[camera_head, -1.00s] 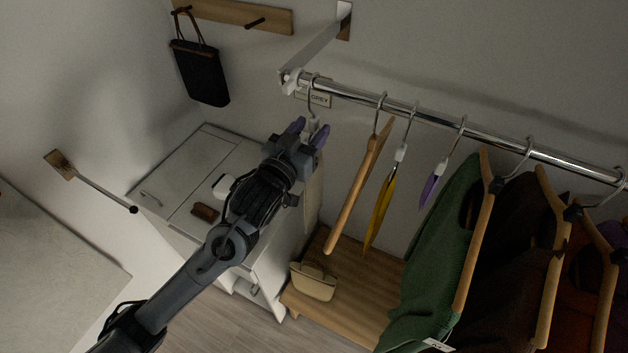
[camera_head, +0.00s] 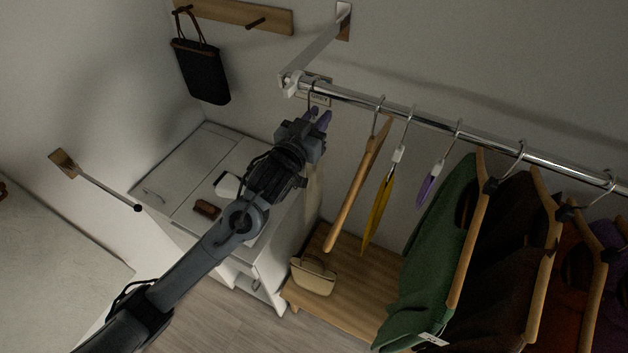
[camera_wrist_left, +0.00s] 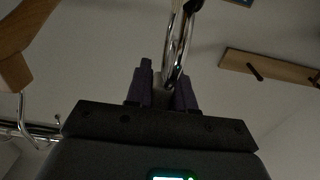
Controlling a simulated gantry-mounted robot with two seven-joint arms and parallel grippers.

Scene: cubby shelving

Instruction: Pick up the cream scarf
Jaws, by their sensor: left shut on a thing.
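The cream scarf (camera_head: 315,188) hangs as a narrow strip below and behind my left gripper, partly hidden by it, near the left end of the rail. My left gripper (camera_head: 317,118) has its purple fingertips drawn together at the hanger's neck, just below the rail. In the left wrist view, the chrome hanger hook (camera_wrist_left: 176,45) rises from between the fingertips (camera_wrist_left: 162,92), so the gripper is shut on the scarf's hanger. My right gripper is in neither view.
The chrome rail (camera_head: 440,127) carries a bare wooden hanger (camera_head: 358,185), a yellow item (camera_head: 379,212), a purple item (camera_head: 428,187) and several garments to the right. A white cabinet (camera_head: 185,165) stands behind my arm. A cream handbag (camera_head: 313,275) sits on the wooden bench (camera_head: 345,295).

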